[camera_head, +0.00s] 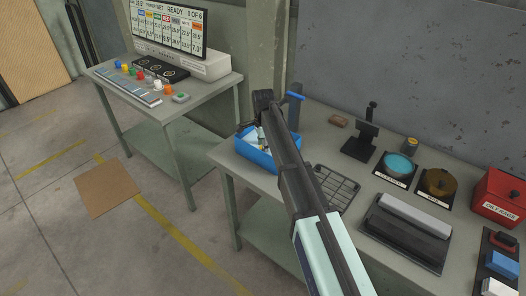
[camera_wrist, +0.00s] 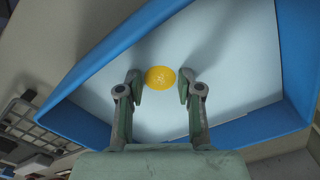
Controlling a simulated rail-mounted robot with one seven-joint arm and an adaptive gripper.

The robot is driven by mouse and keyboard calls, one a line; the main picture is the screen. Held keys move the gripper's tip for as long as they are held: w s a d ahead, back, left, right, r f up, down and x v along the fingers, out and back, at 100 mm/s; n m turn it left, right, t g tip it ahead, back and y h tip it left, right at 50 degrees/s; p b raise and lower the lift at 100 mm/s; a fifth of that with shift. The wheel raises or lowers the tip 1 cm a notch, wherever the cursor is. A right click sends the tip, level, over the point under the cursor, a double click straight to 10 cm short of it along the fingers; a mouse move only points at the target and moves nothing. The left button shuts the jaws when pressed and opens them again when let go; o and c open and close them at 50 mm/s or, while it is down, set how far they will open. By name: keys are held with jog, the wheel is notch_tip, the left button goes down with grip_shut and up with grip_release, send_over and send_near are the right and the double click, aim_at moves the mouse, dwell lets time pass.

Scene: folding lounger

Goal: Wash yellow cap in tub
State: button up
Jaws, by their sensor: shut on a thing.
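The yellow cap (camera_wrist: 160,77) is between my two fingertips in the wrist view. My gripper (camera_wrist: 160,86) is shut on it. Both are over the pale inside of the blue tub (camera_wrist: 60,115), within its walls. I cannot tell whether the cap touches the bottom or any liquid. In the head view the blue tub (camera_head: 252,154) stands at the left end of the right bench. My arm passes over it and hides part of it. The held cap cannot be made out there.
A black wire rack (camera_head: 335,187) lies right of the tub. Beyond are a black stand (camera_head: 362,140), a teal dish (camera_head: 398,165), an amber dish (camera_head: 438,183) and a red box (camera_head: 499,194). The left table (camera_head: 172,108) holds several coloured caps and a screen (camera_head: 172,25).

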jog(key=shift+r+p, duration=2.1)
jog(key=shift+r, duration=2.2)
jog(key=shift+r+p, duration=1.25)
jog(key=shift+r, duration=1.25)
